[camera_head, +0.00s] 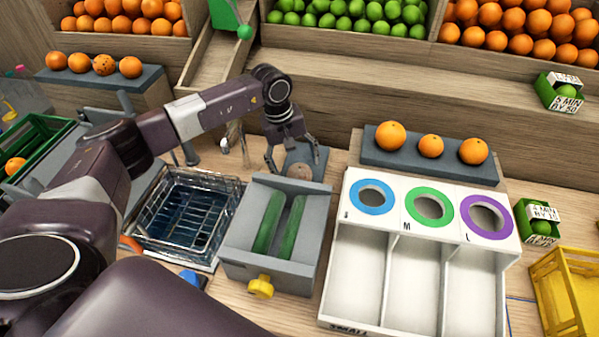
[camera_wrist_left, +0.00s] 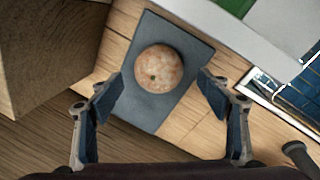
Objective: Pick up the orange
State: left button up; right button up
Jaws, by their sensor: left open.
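A pale, blotchy orange (camera_head: 300,171) sits on a small grey pad (camera_head: 318,158) behind the grey box with green rollers. In the left wrist view the orange (camera_wrist_left: 158,68) rests on the grey pad (camera_wrist_left: 150,112), with a dark green stem spot facing the camera. My left gripper (camera_head: 291,160) is open and points down over the pad. In the left wrist view its two fingers (camera_wrist_left: 161,84) are spread wide, one on each side of the orange and apart from it. My right gripper is not in view.
The grey box with green rollers (camera_head: 235,245) stands just in front of the pad. A wire basket (camera_head: 165,240) is left of it. A white sorter (camera_head: 375,240) with three rings stands right. Three oranges lie on a grey shelf (camera_head: 450,172). A wooden step (camera_head: 390,95) runs behind.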

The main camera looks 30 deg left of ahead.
aim_at(297, 166)
pick_arm(q)
jog(key=f, duration=0.2)
jog(key=f+p, duration=0.1)
jog(key=shift+w+d+f, duration=0.3)
jog(key=shift+w+f, duration=0.1)
jog(key=c, duration=1.4)
jog(key=shift+o, duration=0.2)
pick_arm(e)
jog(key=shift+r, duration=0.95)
pick_arm(q)
jog(key=shift+r, duration=0.15)
